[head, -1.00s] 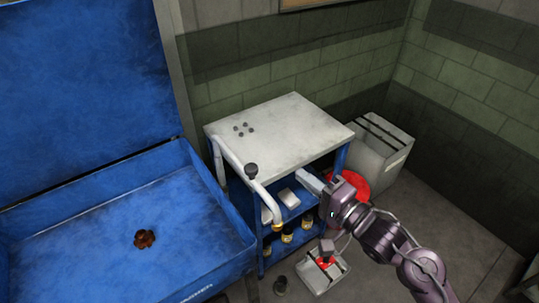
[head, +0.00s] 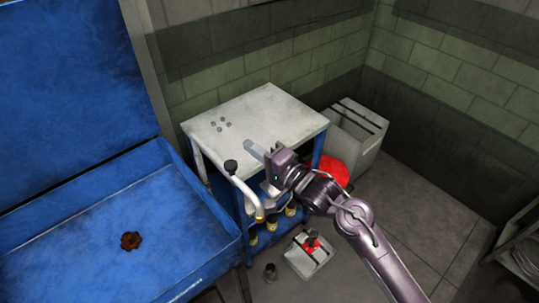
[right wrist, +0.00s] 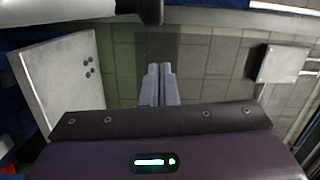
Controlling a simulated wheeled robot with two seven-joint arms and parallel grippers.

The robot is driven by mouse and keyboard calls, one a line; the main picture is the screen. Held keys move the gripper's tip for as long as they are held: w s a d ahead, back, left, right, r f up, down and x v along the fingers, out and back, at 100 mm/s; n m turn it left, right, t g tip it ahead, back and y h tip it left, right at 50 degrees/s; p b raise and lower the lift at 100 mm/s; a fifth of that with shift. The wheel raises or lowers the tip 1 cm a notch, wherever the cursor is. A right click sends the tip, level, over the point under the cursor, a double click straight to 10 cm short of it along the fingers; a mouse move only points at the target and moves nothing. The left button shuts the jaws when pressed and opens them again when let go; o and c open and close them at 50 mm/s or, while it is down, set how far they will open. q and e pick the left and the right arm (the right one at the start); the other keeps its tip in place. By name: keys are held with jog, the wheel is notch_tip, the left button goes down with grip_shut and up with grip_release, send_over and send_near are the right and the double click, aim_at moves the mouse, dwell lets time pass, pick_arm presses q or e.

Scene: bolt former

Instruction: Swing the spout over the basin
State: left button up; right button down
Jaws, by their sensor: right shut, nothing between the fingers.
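The spout (head: 243,190) is a pale bent pipe with a black knob (head: 231,166) and a brass tip. Its tip hangs in front of the cart, to the right of the basin's edge. In the right wrist view the spout (right wrist: 75,8) crosses the top left. The basin (head: 160,225) is a wide blue tub with a raised blue lid, at the left. My right gripper (head: 250,147) is shut and empty, just right of the knob; I cannot tell how near in depth. Its closed fingers (right wrist: 160,84) show in the right wrist view. My left gripper is not in view.
A cart (head: 265,115) with a pale top and blue frame stands behind the spout, with yellow-banded bottles below. A grey bin (head: 352,140) and a red round object (head: 333,170) are to its right. A rusty knob-like part (head: 130,240) lies in the basin.

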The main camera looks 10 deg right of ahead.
jog(key=s, duration=0.1)
jog(key=s+a+p, duration=0.1)
jog(key=s+a, duration=0.1)
jog(key=shift+a+f+p, duration=0.2)
jog(key=shift+f+p, duration=0.05)
jog(key=shift+p, duration=0.15)
jog(key=shift+a, duration=0.1)
